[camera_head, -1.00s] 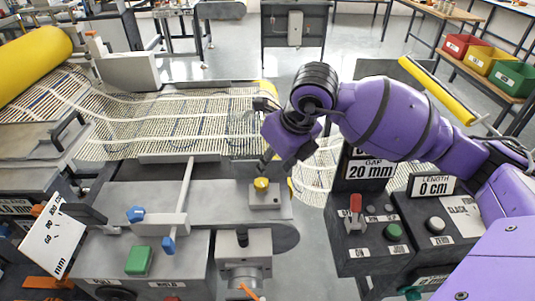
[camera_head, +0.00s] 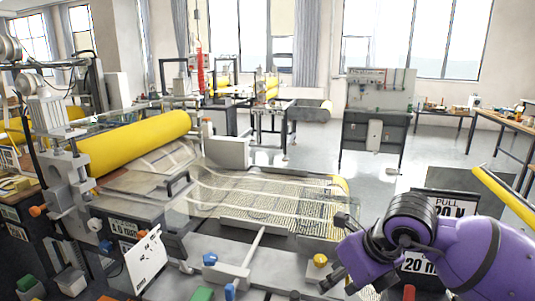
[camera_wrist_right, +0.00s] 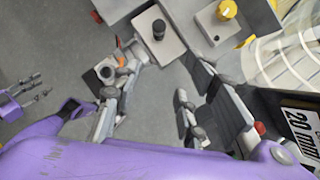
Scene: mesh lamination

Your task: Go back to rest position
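My right gripper (camera_head: 347,252) is purple and dark grey and sits low right of centre in the head view, beside the grey machine's end. In the right wrist view its two fingers (camera_wrist_right: 160,95) are spread with nothing between them. A yellow button (camera_head: 320,260) on a grey block is just left of it, apart from it. The button also shows at the top of the right wrist view (camera_wrist_right: 228,9). A purple part with thin grey prongs (camera_wrist_right: 30,95) at the left edge of the right wrist view looks like my left gripper; its opening is unclear.
The laminating machine has a yellow roll (camera_head: 140,138) and pale mesh (camera_head: 270,200). A control box with a "20 mm" sign (camera_head: 418,262) stands partly behind my right arm. A yellow bar (camera_head: 505,200) is at right. Open floor (camera_head: 300,155) lies beyond the machine.

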